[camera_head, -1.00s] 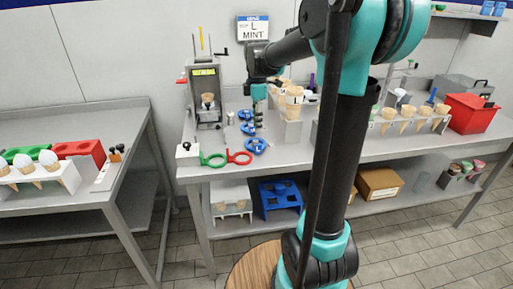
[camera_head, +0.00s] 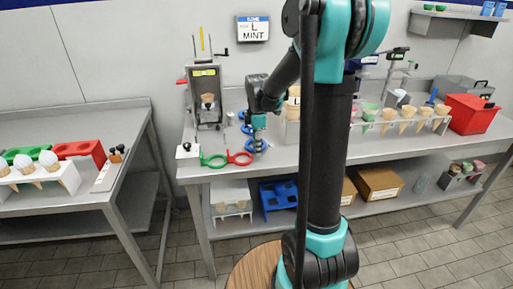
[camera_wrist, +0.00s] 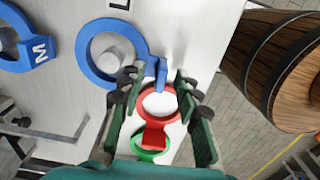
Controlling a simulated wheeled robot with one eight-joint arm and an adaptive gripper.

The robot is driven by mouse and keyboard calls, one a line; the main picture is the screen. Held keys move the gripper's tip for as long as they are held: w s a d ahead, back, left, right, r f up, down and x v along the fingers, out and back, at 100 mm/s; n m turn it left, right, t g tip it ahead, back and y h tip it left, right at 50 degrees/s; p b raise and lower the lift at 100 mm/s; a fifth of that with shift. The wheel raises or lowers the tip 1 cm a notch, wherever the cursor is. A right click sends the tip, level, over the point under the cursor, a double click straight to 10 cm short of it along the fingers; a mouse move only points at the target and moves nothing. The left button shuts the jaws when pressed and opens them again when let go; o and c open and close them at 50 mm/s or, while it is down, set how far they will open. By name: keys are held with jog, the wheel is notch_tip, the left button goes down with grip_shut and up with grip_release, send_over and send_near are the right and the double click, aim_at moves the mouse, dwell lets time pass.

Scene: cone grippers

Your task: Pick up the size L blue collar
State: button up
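The front blue collar (camera_wrist: 82,58) is a ring with a short tab (camera_wrist: 161,72), lying flat on the table; its size letter is not readable. My gripper (camera_wrist: 158,84) is open, and the tab shows between its fingertips, with no grip visible. In the head view my gripper (camera_head: 258,151) is low over this collar and partly covers it. More blue collars (camera_head: 246,129) lie behind in the head view.
A red collar (camera_head: 239,158) and a green collar (camera_head: 213,160) lie at the table's front edge, left of my gripper. A press stand (camera_head: 207,98) rises behind them. A cone rack (camera_head: 291,129) stands to the right. A wooden barrel (camera_wrist: 282,62) shows beyond the edge.

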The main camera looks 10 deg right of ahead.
jog(key=shift+c, duration=0.6)
grip_shut()
jog(key=shift+r, duration=0.1)
